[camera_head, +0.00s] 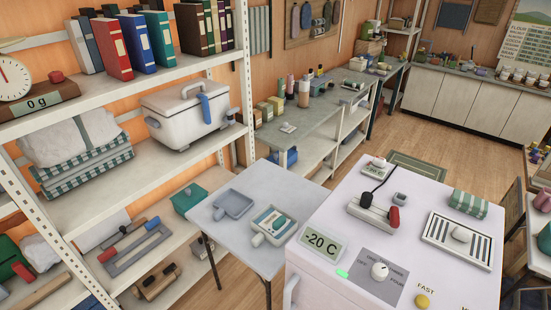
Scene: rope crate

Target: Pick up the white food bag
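No object shows clearly as a white food bag. A white box-shaped container (187,117) with a top handle and a blue strap stands on the middle shelf at left. To its left, a crumpled white bundle (70,134) lies on folded green-checked cloths (85,167). I cannot tell whether either is the food bag. Neither of my grippers is in view.
A white cabinet (330,275) marked -20 C stands at front right with several items on top. A small grey table (245,185) holds trays. Long counters run behind.

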